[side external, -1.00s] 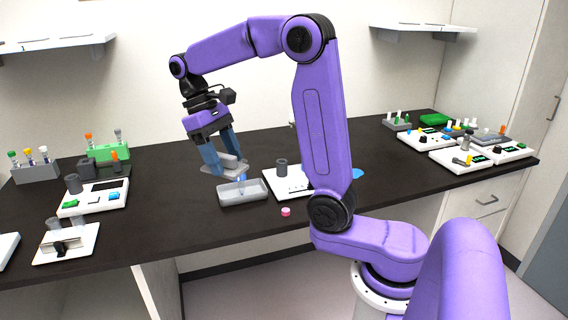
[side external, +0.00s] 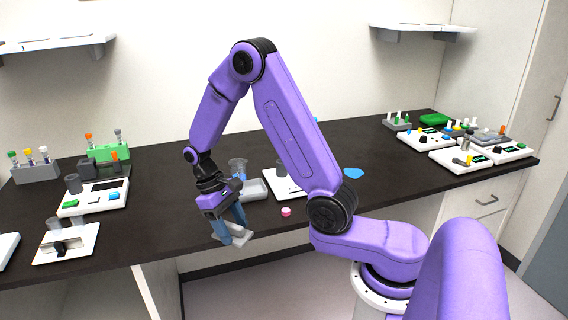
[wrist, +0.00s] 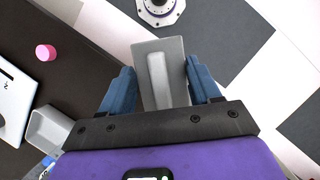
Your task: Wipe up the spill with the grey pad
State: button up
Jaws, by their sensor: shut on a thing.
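The grey pad (side external: 240,239) is a flat rectangle with a raised ridge along its middle. My gripper (side external: 228,234) is shut on this ridge and holds the pad by the bench's front edge. In the wrist view the blue fingers of my gripper (wrist: 159,68) flank the ridge of the pad (wrist: 172,46), with floor showing behind it. The spill appears as a flat blue patch (side external: 353,173) on the dark bench, right of my arm and well apart from the pad.
A grey tray (side external: 257,190) stands behind my gripper, with a clear beaker (side external: 238,165) by it. A white plate (side external: 281,184) and a pink cap (side external: 286,212) lie to the right. Devices and tube racks stand at both bench ends. Dark bench (side external: 400,180) around the spill is bare.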

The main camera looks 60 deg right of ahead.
jog(key=shift+r, duration=0.1)
dwell(0.3)
notch_tip(320, 180, up, 25)
jog(key=d, duration=2.6)
jog(key=s+d, duration=0.9)
jog(key=d, duration=0.3)
jog(key=s+d, duration=1)
jog(key=d, duration=0.2)
jog(key=shift+w+a+f, duration=0.1)
jog(key=shift+f, duration=4)
jog(key=shift+w+a+f, duration=0.1)
jog(key=shift+w+f, duration=0.05)
jog(key=shift+f, duration=3.9)
jog(key=shift+w+a+f, duration=0.1)
jog(key=shift+f, duration=4)
